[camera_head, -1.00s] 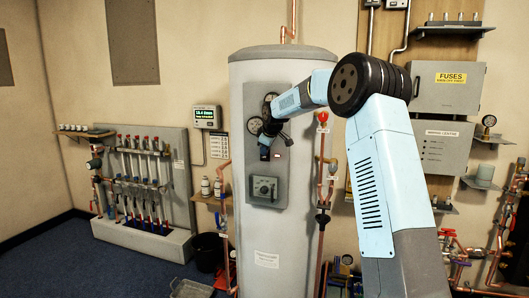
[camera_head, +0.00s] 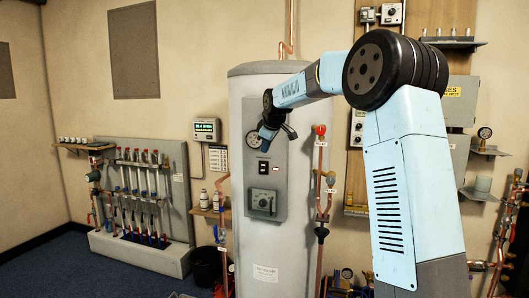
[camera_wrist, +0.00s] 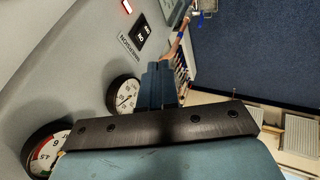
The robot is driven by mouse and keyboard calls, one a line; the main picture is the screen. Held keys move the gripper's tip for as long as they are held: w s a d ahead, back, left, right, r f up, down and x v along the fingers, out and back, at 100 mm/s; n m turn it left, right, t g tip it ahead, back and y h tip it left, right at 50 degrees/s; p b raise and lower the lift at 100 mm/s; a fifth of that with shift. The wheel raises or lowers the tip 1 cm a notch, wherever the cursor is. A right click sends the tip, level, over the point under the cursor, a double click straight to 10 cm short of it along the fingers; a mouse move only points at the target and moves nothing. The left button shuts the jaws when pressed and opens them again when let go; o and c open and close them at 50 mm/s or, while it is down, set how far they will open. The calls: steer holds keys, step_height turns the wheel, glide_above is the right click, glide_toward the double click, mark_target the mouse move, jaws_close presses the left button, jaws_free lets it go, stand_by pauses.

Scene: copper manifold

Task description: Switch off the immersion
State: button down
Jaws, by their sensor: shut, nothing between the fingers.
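The immersion switch (camera_head: 263,167) is a small black plate on the grey panel (camera_head: 283,190) of the tall cylinder. In the wrist view the black switch (camera_wrist: 141,36) shows at upper left, with its label beside it and a lit red lamp (camera_wrist: 127,6) nearby. My gripper (camera_head: 266,142) is just above the switch in the head view, in front of the panel. In the wrist view my gripper (camera_wrist: 161,80) has its fingers together and empty, to one side of the switch and apart from it. The exact distance to the panel is unclear.
Two round dials are by my gripper; one dial (camera_wrist: 125,95) is close to the fingers. A thermostat knob (camera_head: 262,203) sits below the switch. Copper pipes with a red valve (camera_head: 320,130) run right of the cylinder (camera_head: 262,245). A pipe manifold (camera_head: 140,195) stands left.

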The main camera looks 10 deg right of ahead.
mark_target(263, 166)
stand_by(0.3)
steer(key=shift+s+f+g, duration=0.25)
steer(key=shift+f+g, duration=0.05)
steer(key=shift+f, duration=0.35)
steer(key=x, duration=0.4)
steer(key=w+x, duration=0.1)
steer(key=x, duration=0.2)
steer(key=d+x, duration=0.1)
steer(key=x, duration=0.3)
steer(key=shift+w+r, duration=0.15)
steer(key=shift+w, duration=0.2)
steer(key=shift+w+d, duration=0.35)
steer(key=shift+w, duration=0.3)
